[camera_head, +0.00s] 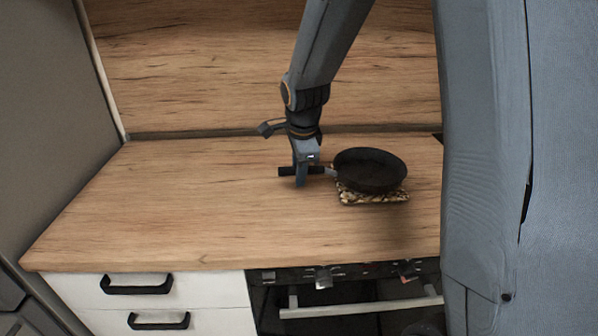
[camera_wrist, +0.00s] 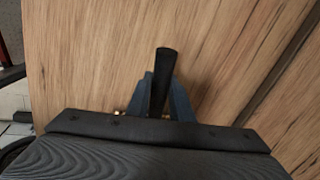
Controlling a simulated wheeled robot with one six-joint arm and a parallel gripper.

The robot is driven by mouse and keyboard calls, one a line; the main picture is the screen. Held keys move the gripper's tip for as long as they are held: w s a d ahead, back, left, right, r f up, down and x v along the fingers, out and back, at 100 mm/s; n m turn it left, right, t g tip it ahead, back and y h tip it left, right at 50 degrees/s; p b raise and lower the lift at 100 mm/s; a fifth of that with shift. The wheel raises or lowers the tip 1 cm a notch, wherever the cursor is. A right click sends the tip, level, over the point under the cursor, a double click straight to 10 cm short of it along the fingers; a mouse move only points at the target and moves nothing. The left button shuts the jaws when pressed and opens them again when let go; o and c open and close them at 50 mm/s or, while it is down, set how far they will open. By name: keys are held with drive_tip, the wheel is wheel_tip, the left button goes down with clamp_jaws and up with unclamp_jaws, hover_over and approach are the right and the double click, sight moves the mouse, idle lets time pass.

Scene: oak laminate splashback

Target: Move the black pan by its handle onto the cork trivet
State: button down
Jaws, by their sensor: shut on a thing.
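The black pan (camera_head: 370,170) is in the head view, right of my gripper, with its handle pointing left. The cork trivet (camera_head: 372,197) is a mottled brown square on the worktop, below the pan in the picture and partly hidden by it. The pan overlaps the trivet; I cannot tell whether it touches it or hangs just above. My gripper (camera_head: 302,176) is shut on the pan's handle, with the handle's end sticking out to the left. In the wrist view the black handle (camera_wrist: 161,75) stands between the fingers of my gripper (camera_wrist: 158,98).
The wooden worktop (camera_head: 170,205) is clear to the left and in front. The wooden splashback (camera_head: 200,70) rises behind. Below the front edge are white drawers (camera_head: 150,290) with black handles and an oven (camera_head: 350,300) with a bar handle.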

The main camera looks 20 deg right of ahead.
drive_tip(key=shift+f, duration=0.35)
idle(0.4)
drive_tip(key=c, duration=1.5)
unclamp_jaws()
drive_tip(key=shift+a, duration=0.1)
drive_tip(key=shift+s+a+r+b, duration=0.1)
drive_tip(key=shift+a+r, duration=0.25)
drive_tip(key=shift+a, duration=1.1)
drive_tip(key=shift+s+a+r+b, duration=0.15)
drive_tip(key=shift+a+r, duration=0.15)
drive_tip(key=shift+a, duration=1.2)
drive_tip(key=shift+w+a+r+b, duration=0.1)
drive_tip(key=shift+a+r, duration=0.25)
drive_tip(key=shift+a, duration=1.1)
wheel_tip(320, 180, up, 8)
drive_tip(key=p, duration=0.5)
